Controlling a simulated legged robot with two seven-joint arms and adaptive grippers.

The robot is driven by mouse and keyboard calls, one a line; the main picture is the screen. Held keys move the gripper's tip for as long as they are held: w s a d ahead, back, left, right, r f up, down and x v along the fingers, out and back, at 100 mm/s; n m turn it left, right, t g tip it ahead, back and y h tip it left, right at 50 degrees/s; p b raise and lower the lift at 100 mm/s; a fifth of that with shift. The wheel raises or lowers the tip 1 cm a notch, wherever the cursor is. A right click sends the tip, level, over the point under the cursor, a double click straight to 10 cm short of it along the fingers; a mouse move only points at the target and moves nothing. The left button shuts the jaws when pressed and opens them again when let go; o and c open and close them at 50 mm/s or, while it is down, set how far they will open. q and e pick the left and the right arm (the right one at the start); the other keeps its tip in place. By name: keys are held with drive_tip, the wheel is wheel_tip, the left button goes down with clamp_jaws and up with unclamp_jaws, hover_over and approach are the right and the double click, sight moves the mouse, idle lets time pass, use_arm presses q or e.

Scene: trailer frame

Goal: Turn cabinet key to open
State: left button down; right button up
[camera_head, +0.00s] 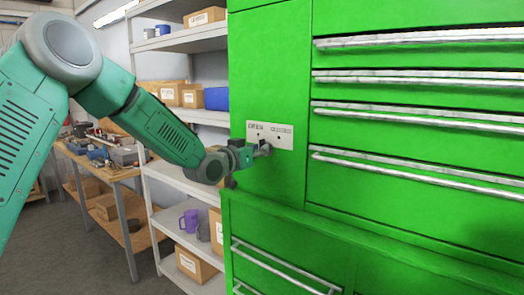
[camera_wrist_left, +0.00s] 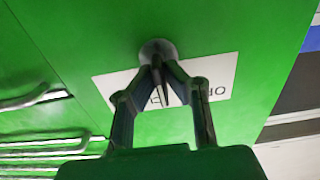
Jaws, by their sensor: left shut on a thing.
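The green cabinet (camera_head: 268,75) fills the right side of the head view, with a white label plate (camera_head: 284,136) on its narrow left panel. The key (camera_head: 264,150) sits at the plate's lower edge, mostly hidden by my gripper. My left gripper (camera_head: 256,152) reaches in from the left, and its fingertips are shut on the key. In the left wrist view the two fingers (camera_wrist_left: 160,68) come together at the round grey key or lock (camera_wrist_left: 157,50), in front of the label plate (camera_wrist_left: 215,88). The exact turn of the key cannot be told. My right gripper is out of view.
Drawers with long metal handles (camera_head: 420,115) stick out to the right of the lock panel. A lower cabinet section (camera_head: 300,235) juts out below. White shelves (camera_head: 185,178) with boxes stand at the left, and a workbench (camera_head: 100,170) with tools is behind my arm.

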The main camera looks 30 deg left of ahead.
use_arm(q)
drive_tip(key=n, duration=0.2)
drive_tip(key=f+n+b, duration=0.1)
drive_tip(key=n, duration=0.1)
drive_tip(key=shift+a+f+n, duration=0.1)
drive_tip(key=shift+a+n, duration=0.1)
drive_tip(key=shift+n, duration=0.1)
drive_tip(key=shift+a+n+b, duration=0.1)
drive_tip(key=shift+n+b, duration=0.6)
drive_tip(key=shift+n, duration=1.3)
drive_tip(key=c, duration=1.7)
unclamp_jaws()
drive_tip(key=shift+w+a, duration=0.1)
drive_tip(key=shift+s+a, duration=0.2)
drive_tip(key=shift+s, duration=1.75)
drive_tip(key=shift+s+a, duration=0.15)
drive_tip(key=shift+s, duration=1.85)
drive_tip(key=shift+s+a, duration=0.2)
drive_tip(key=shift+s, duration=1.75)
